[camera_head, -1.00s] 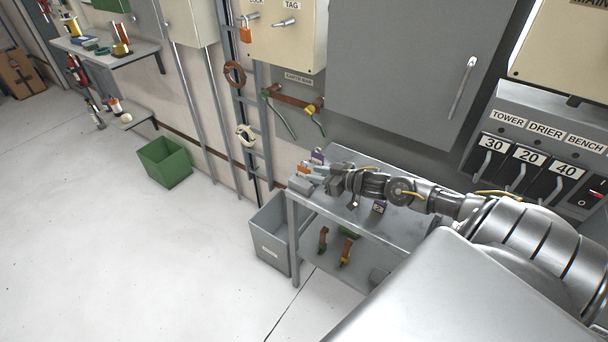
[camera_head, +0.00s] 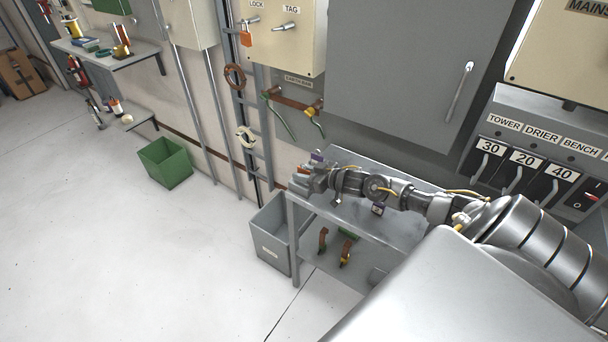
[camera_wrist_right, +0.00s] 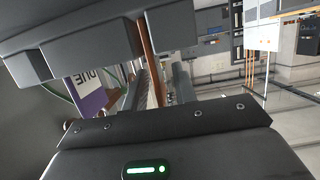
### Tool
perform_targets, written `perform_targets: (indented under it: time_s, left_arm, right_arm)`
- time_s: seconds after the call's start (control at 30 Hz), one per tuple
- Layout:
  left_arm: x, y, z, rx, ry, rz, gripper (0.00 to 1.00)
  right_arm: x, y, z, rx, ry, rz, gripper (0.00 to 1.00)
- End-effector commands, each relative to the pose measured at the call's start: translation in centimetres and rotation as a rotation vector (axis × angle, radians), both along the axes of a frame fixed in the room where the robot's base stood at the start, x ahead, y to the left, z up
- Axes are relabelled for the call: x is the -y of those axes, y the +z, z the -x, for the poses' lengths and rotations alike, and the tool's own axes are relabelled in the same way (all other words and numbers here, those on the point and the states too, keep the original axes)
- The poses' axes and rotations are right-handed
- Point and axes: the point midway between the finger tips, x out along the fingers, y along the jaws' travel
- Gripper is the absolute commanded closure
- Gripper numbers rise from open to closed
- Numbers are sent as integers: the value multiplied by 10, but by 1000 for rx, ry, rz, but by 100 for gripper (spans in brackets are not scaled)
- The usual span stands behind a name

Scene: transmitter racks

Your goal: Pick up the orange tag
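The orange tag (camera_head: 302,170) is at the left end of the grey metal table, partly covered by my right gripper (camera_head: 310,181). In the right wrist view it shows as a thin upright orange strip (camera_wrist_right: 147,62), seen edge-on. The dark fingers of my right gripper (camera_wrist_right: 141,45) stand close on both sides of it, with almost no gap, so they look shut on it. Whether the tag is off the table cannot be told. My left gripper is not in view.
A purple tag (camera_head: 317,156) stands just behind the gripper; its white lettered face shows in the wrist view (camera_wrist_right: 88,90). Another purple tag (camera_head: 377,210) lies on the grey table (camera_head: 345,222). A grey bin (camera_head: 268,238) stands left of the table. A cabinet is behind.

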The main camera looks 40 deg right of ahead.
Motion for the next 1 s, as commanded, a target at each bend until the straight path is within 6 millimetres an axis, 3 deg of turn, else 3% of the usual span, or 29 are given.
perform_targets:
  time_s: [0.03,0.2,0.67,0.9,1.0]
  left_arm:
    - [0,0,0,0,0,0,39]
    - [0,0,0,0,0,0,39]
    - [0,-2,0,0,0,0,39]
    - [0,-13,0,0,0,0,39]
    - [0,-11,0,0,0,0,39]
  right_arm:
    - [0,0,0,0,0,0,80]
    - [0,0,0,0,-1,0,100]
    - [1,4,0,2,-1,0,100]
    - [1,31,0,4,1,3,100]
    - [-9,47,13,0,3,1,100]
